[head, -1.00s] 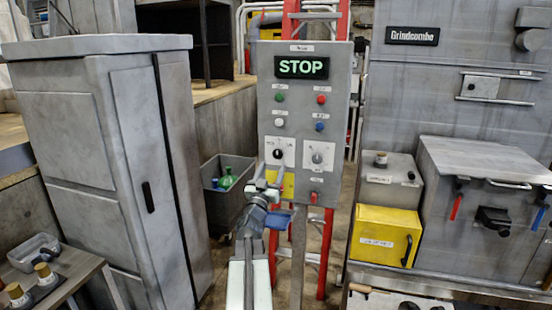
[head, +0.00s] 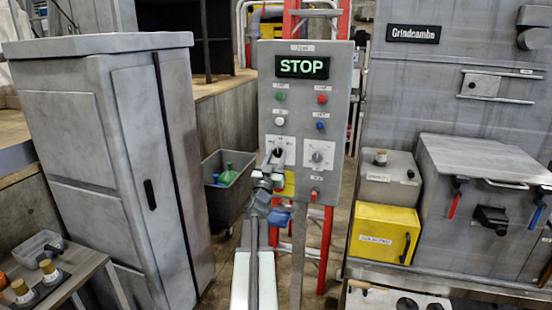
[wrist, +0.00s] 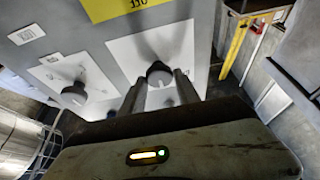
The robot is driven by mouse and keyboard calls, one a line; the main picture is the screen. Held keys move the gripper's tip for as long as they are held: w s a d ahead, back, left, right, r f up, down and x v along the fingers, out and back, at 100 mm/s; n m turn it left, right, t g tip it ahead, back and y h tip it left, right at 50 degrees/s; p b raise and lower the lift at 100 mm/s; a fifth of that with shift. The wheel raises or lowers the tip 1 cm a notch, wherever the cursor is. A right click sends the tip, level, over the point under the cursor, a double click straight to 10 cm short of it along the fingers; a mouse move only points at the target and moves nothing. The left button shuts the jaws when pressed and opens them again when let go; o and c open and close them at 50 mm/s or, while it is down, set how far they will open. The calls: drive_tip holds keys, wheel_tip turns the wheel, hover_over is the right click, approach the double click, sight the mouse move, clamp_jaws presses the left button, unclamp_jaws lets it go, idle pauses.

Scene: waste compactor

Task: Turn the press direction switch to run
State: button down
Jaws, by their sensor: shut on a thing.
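The grey control panel (head: 340,110) stands mid-view with a lit display (head: 302,67) reading STOP. Two rotary switches sit on white plates low on it: a black knob (head: 278,152) on the left and a grey knob (head: 317,157) on the right. Their labels are too small to read. My gripper (head: 273,161) is at the left knob and partly hides it. In the wrist view my gripper (wrist: 160,88) has one finger on each side of the black knob (wrist: 159,70) and is shut on it.
Green, red, white and blue buttons sit above the switches, and a red one (head: 315,194) below. A grey cabinet (head: 95,150) and a bin (head: 228,195) are left. A yellow box (head: 383,235) and the compactor (head: 480,190) are right. A red ladder (head: 326,250) stands behind.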

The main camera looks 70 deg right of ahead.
drive_tip(key=shift+d+r+m+g, duration=0.15)
drive_tip(key=shift+m+g, duration=0.45)
drive_tip(key=shift+m, duration=0.5)
drive_tip(key=m+g, duration=0.1)
drive_tip(key=m, duration=0.2)
drive_tip(key=m+g+p, duration=0.1)
drive_tip(key=m+g, duration=0.1)
drive_tip(key=shift+w+r+m+y, duration=0.1)
drive_tip(key=shift+w+m+y, duration=0.1)
drive_tip(key=shift+m+y, duration=0.15)
drive_tip(key=m+g+p, duration=0.1)
drive_tip(key=m, duration=0.1)
drive_tip(key=m+g+y+p, duration=0.1)
drive_tip(key=m, duration=0.2)
drive_tip(key=shift+m, duration=0.25)
drive_tip(key=shift+m+y+p, duration=0.3)
drive_tip(key=shift+m+y, duration=0.05)
drive_tip(key=shift+m, duration=0.05)
drive_tip(key=c, duration=0.9)
unclamp_jaws()
